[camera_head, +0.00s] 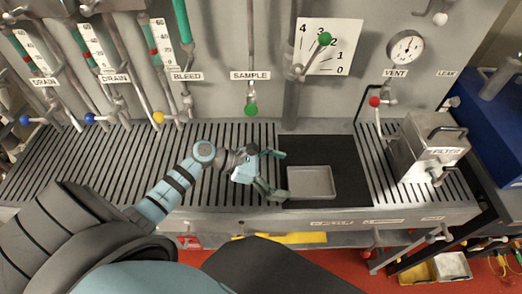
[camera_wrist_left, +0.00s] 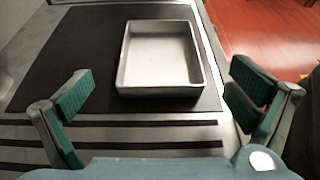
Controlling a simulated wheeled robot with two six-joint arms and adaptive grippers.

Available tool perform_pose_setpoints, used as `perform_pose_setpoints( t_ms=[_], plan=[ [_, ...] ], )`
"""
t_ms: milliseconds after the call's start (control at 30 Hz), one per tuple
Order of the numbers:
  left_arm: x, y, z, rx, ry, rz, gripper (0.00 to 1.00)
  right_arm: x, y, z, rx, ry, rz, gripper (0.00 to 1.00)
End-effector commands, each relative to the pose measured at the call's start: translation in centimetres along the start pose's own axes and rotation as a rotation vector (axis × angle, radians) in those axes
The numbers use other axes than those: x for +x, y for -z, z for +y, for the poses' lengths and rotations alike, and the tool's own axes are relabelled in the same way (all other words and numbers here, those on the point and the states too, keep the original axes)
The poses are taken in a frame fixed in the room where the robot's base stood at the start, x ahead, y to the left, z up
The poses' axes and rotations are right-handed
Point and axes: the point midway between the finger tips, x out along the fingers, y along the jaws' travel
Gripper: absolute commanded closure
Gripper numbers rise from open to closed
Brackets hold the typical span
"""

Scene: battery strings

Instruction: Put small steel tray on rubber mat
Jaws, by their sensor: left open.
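The small steel tray (camera_head: 311,183) is a shallow, empty rectangular tray. It rests on the black rubber mat (camera_head: 348,160) in the head view, near the mat's front left part. In the left wrist view the tray (camera_wrist_left: 161,91) lies flat on the mat (camera_wrist_left: 70,60), ahead of my gripper. My left gripper (camera_head: 281,173) is open and empty, just left of the tray. Its green-padded fingers (camera_wrist_left: 163,105) stand apart on either side of the tray's near edge, and I see no contact in the wrist view. My right gripper is not in view.
A slotted steel bench (camera_head: 100,165) surrounds the mat. A metal filter box (camera_head: 432,147) stands on the right. Valves, pipes and a gauge (camera_head: 405,47) line the back panel. A vertical pipe (camera_head: 291,85) stands behind the mat. The mat's right part is bare.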

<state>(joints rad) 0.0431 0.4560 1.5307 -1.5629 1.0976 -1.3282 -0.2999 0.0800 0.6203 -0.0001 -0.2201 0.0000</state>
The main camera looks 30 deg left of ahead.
Motion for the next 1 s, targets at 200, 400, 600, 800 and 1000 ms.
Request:
perform_pose_setpoints(
  t_ms=[200, 400, 600, 800, 1000],
  plan=[
    [-5.9, 0.4, -0.1, 0.002, 0.003, 0.007, 0.0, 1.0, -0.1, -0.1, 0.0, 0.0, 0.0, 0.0],
    [-8.0, 0.1, 0.0, 0.0, 0.002, 0.0, 0.0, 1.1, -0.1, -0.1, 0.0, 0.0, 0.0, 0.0],
    [-8.0, 0.1, 0.0, 0.0, 0.002, -0.001, 0.0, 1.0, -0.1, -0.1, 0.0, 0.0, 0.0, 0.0],
    [-8.0, 0.1, 0.0, 0.0, 0.001, -0.001, 0.0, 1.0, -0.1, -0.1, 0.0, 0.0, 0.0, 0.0],
    [-7.9, 0.1, 0.0, 0.0, 0.003, -0.001, 0.0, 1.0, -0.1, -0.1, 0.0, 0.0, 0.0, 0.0]
  ],
)
